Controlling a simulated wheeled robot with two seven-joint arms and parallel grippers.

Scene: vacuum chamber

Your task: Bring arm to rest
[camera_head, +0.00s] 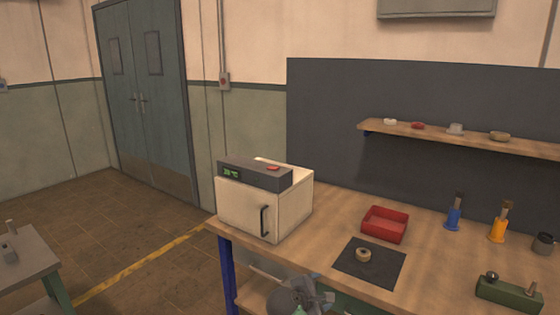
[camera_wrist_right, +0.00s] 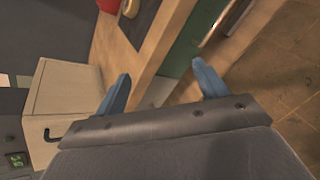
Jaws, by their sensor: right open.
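My right gripper (camera_head: 318,296) is at the bottom of the head view, low in front of the workbench's front edge. In the right wrist view its two blue fingers (camera_wrist_right: 160,78) are spread apart with nothing between them. The workbench (camera_head: 330,205) has a wooden top and blue legs. The white vacuum chamber (camera_head: 245,208) stands on its left end, with its door shut, a dark handle and a green display; it also shows in the right wrist view (camera_wrist_right: 65,95). My left gripper is not in view.
A dark mat (camera_head: 385,272) with a small ring-shaped part (camera_head: 363,255) lies near the bench's front. Behind it is a red tray (camera_head: 385,224). Open floor (camera_head: 150,240) lies left.

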